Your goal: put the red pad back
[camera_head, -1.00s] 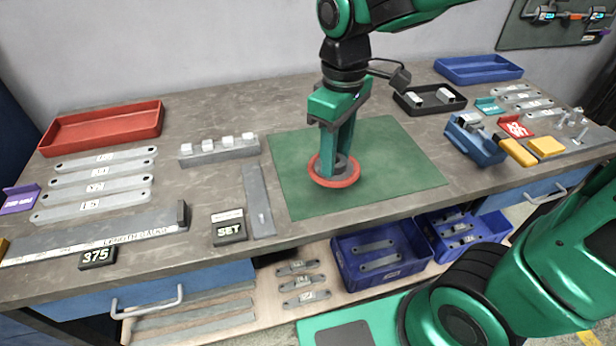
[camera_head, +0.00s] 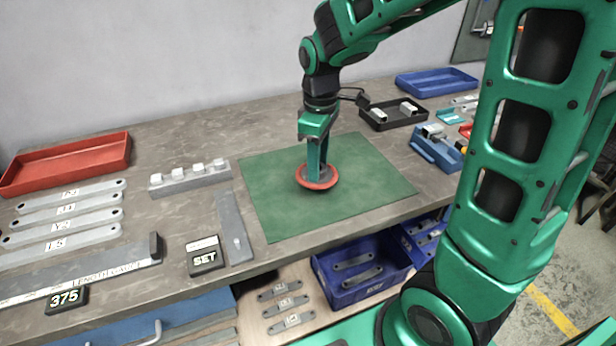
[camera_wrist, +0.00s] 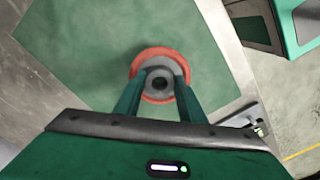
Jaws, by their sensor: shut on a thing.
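The red pad is a round disc with a red rim (camera_head: 330,184) and a grey hub. It is over the green mat (camera_head: 280,215), near its middle, and looks level. Whether it touches the mat or hangs just above it I cannot tell. My gripper (camera_head: 316,172) points down from above and is shut on the pad's grey hub. In the wrist view the pad (camera_wrist: 184,61) shows beyond my gripper (camera_wrist: 160,84), with one finger on each side of the hub.
A grey block with several white pieces (camera_head: 190,178) and a SET box (camera_head: 204,257) stand left of the mat. A red tray (camera_head: 65,165) is far left. A black tray (camera_head: 393,115) and a blue holder (camera_head: 436,150) are right. My arm hides part of the right side.

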